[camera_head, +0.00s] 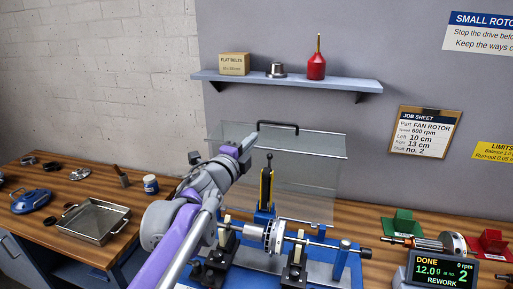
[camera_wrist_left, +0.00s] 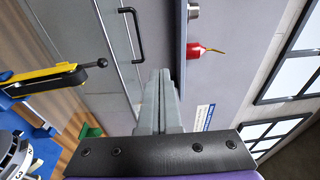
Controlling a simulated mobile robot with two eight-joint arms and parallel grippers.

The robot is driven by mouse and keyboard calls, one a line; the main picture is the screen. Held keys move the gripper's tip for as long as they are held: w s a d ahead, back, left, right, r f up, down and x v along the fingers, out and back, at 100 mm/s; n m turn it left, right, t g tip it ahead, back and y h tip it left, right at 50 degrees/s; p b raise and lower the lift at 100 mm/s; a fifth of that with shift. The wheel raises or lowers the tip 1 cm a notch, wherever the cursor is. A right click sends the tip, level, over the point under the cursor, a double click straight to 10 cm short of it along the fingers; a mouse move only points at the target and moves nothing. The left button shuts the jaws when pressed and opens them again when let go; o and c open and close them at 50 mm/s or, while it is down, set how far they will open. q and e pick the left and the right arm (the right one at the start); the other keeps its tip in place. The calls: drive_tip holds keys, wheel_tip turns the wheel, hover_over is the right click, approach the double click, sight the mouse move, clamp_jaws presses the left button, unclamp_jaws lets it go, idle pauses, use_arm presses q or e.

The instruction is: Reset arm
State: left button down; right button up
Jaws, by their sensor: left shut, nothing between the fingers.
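My left arm reaches up from the bottom of the head view, and its gripper (camera_head: 243,148) is raised in front of the clear guard panel (camera_head: 305,160). In the left wrist view the two grey fingers (camera_wrist_left: 160,78) are together with nothing between them. The fingers touch no object that I can make out. Below and right of the gripper stands the blue balancing machine (camera_head: 340,262) with a rotor (camera_head: 273,236) on its shaft. A yellow and black lever (camera_head: 267,187) stands upright behind the rotor. My right gripper is not in view.
A wall shelf (camera_head: 290,82) holds a box, a metal part and a red oil bottle (camera_head: 316,67). A display (camera_head: 437,271) reads DONE and REWORK. A metal tray (camera_head: 66,232) and small parts lie on the left bench. The guard has a black handle (camera_head: 278,124).

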use_arm(q)
drive_tip(key=s+a+f+n+g+y, duration=0.2)
drive_tip(key=s+a+f+n+y, duration=0.3)
drive_tip(key=s+a+f+n, duration=0.3)
drive_tip(key=s+a+f+n+g+y, duration=0.1)
drive_tip(key=s+a+f+n+y, duration=0.35)
drive_tip(key=a+f+n, duration=0.4)
drive_tip(key=s+a+f+n+g, duration=0.1)
drive_tip(key=s+f+n+g, duration=0.2)
drive_tip(key=s+f, duration=0.6)
drive_tip(key=s+a+f+n+g+h, duration=0.1)
drive_tip(key=s+f+n+g, duration=0.3)
drive_tip(key=s+f, duration=0.5)
drive_tip(key=s+a, duration=0.1)
drive_tip(key=s, duration=0.3)
drive_tip(key=shift+f+g, duration=0.25)
drive_tip(key=shift+g, duration=0.15)
drive_tip(key=shift+s, duration=0.1)
